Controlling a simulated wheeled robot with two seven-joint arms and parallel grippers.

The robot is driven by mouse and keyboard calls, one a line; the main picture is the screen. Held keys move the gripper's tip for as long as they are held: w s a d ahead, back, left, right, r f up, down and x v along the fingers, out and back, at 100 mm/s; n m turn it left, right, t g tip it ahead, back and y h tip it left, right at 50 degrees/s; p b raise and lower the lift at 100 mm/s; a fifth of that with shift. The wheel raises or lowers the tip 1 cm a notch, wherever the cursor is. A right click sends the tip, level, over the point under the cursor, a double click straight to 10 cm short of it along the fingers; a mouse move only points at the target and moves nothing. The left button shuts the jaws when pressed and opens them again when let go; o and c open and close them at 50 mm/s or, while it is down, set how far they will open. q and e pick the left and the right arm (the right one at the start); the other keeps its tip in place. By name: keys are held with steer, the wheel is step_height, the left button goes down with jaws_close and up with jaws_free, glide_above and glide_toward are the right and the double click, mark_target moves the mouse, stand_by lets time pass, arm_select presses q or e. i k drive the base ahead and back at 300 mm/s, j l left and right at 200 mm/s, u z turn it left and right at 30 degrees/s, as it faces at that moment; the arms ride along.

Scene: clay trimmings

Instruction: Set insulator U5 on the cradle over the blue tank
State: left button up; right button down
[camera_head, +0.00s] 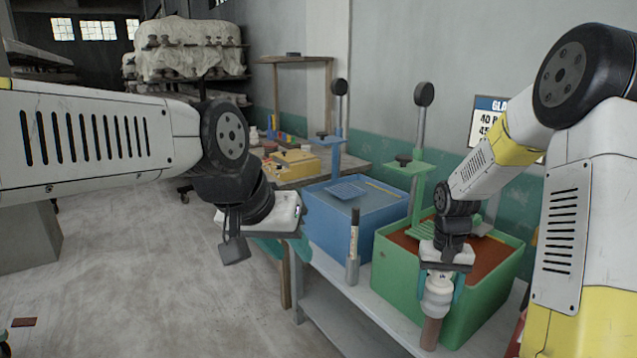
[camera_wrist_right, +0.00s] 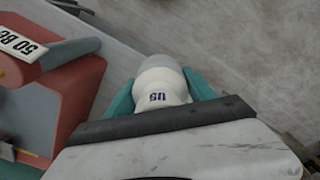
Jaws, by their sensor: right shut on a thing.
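In the right wrist view the white body, marked U5 (camera_wrist_right: 157,97), sits between teal fingers. The blue tank (camera_head: 347,235) stands to the left of the green tank, and its blue slatted cradle (camera_head: 347,190) looks empty. My left gripper (camera_head: 288,250) is left of the blue tank, its teal fingers apart and nothing seen between them.
The green tank (camera_head: 393,280) holds brown-red liquid and has a green post and cradle. A dark-topped marker-like stick (camera_head: 354,235) stands in a grey holder on the bench front. A wooden table (camera_head: 345,168) with yellow boxes is behind. Red equipment (camera_wrist_right: 60,100) shows in the wrist view.

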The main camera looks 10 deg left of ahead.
mark_target(345, 189)
steer(key=i+j+u, duration=0.15)
steer(key=i+j, duration=1.2)
